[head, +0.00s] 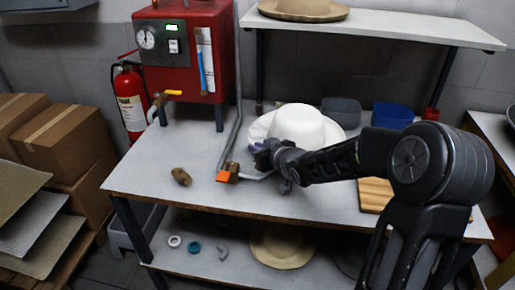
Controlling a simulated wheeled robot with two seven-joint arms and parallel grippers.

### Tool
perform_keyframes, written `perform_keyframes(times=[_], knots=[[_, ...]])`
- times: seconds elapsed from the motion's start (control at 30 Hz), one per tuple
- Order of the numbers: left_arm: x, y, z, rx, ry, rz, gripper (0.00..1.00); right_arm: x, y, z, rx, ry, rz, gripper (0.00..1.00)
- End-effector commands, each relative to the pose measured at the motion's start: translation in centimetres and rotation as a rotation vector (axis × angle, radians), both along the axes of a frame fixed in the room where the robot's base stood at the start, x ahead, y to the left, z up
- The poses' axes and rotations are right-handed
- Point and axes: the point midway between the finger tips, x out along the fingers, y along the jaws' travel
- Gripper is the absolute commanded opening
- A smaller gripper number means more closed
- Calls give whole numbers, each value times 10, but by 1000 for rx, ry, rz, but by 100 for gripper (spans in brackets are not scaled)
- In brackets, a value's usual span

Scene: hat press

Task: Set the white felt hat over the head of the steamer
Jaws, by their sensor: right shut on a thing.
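The white felt hat (302,124) is crown up over the middle of the workbench, its brim spreading left and right. My right gripper (264,155) reaches in from the right and is shut at the front left edge of the hat's brim; its fingers are small and dark here. A grey pipe runs down from the red boiler to a brass valve with an orange handle (226,177), then right toward the hat. The steamer's head is not visible; the hat and my gripper cover that area. I cannot tell whether the hat touches anything below. My left gripper is out of view.
The red boiler (187,50) with a gauge stands at the back left of the workbench (150,170). A brown cork-like piece (181,177) lies at front left. Grey (341,112) and blue (392,115) bins and a wooden board (375,194) are on the right. A shelf (390,25) overhangs the back.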

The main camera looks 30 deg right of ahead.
Motion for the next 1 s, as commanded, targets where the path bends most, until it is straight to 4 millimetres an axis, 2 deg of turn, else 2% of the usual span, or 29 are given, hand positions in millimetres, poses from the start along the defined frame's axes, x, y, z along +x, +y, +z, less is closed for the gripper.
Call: perform_keyframes(times=[0.2, 0.23, 0.53, 0.83, 1.0], knots=[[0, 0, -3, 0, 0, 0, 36, 0, 0, -3, -1, -1, 0, 0], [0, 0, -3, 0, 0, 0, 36, 0, 0, -2, -1, -1, 0, 12], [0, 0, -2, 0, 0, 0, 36, 0, 0, -2, 0, 0, 0, 36], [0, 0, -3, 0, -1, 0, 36, -2, 0, -2, 0, 1, 0, 36], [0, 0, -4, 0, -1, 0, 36, -15, -1, 4, 1, 0, -1, 36]])
